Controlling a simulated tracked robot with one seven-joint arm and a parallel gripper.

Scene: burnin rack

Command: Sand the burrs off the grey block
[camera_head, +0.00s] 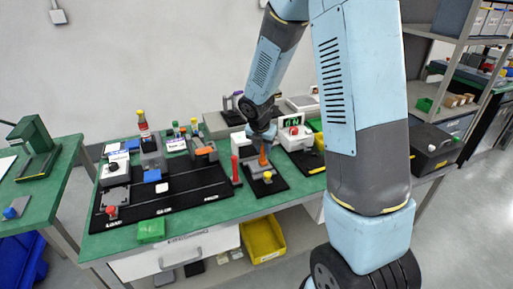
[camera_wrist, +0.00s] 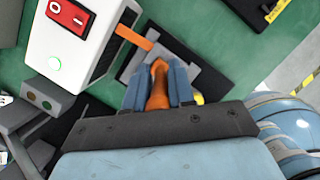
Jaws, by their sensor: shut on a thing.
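My gripper (camera_head: 262,140) is low over the bench, right of its middle. In the wrist view its two blue-grey fingers (camera_wrist: 160,88) are shut on an orange tool (camera_wrist: 158,90); the tool also shows in the head view (camera_head: 263,157), pointing down. A grey block (camera_head: 256,165) on a black mat (camera_head: 270,187) is just under the tool. In the wrist view a grey surface (camera_wrist: 203,76) lies behind the fingers. I cannot tell whether the tool touches the block. No burrs can be made out, and the fingers hide part of the block.
A white box with a red switch (camera_wrist: 72,14) and green light stands close left of my fingers in the wrist view. A red upright post (camera_head: 235,169) is left of the mat. A long black rail board (camera_head: 165,195) fills the bench's left. A yellow bin (camera_head: 263,240) sits below.

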